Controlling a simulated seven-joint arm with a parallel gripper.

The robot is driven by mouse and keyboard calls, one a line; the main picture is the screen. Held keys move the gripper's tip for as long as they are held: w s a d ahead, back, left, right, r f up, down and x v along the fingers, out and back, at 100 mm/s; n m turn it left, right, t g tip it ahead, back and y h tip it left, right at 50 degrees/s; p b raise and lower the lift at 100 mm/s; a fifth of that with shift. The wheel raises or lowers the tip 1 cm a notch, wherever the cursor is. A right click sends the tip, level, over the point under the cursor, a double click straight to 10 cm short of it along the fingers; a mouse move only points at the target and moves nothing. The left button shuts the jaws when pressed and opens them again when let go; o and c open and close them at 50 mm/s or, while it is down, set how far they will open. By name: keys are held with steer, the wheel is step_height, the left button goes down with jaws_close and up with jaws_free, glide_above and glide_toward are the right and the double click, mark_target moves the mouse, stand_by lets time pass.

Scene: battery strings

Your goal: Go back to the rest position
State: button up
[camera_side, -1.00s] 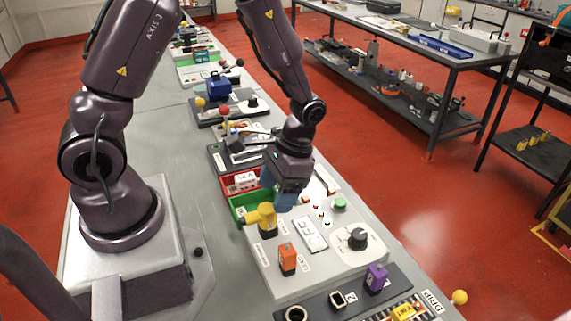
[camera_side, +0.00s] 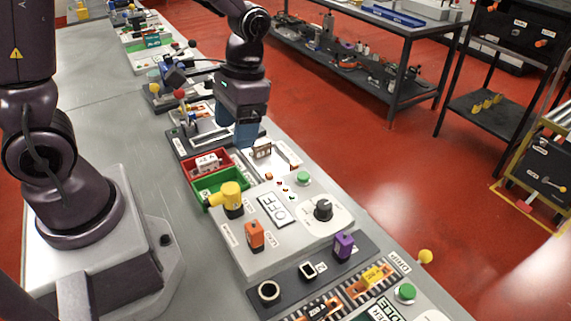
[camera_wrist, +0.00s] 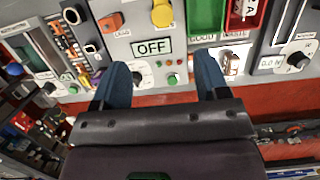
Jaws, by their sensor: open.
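My gripper (camera_side: 240,138) hangs in the side view above the board, behind the red bin, with its blue fingers pointing down. In the wrist view my gripper (camera_wrist: 160,82) shows two blue fingers spread wide apart with nothing between them, so it is open and empty. The grey panel with the OFF sign (camera_side: 274,208) lies in front of it. The OFF sign (camera_wrist: 152,47) also shows beyond the fingers in the wrist view.
A red bin (camera_side: 190,165) and a green bin (camera_side: 207,188) stand beside the panel. A yellow piece (camera_side: 228,198), an orange block (camera_side: 254,235) and a black knob (camera_side: 323,209) are on it. A purple block (camera_side: 343,245) stands nearer. Red floor lies right of the bench.

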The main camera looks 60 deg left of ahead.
steer(key=s+r+t, duration=0.3)
steer(key=r+t, duration=0.1)
steer(key=r, duration=0.3)
steer(key=s+d+r+t, duration=0.1)
steer(key=s+r+t, duration=0.3)
steer(key=r, duration=0.3)
steer(key=shift+s, duration=0.2)
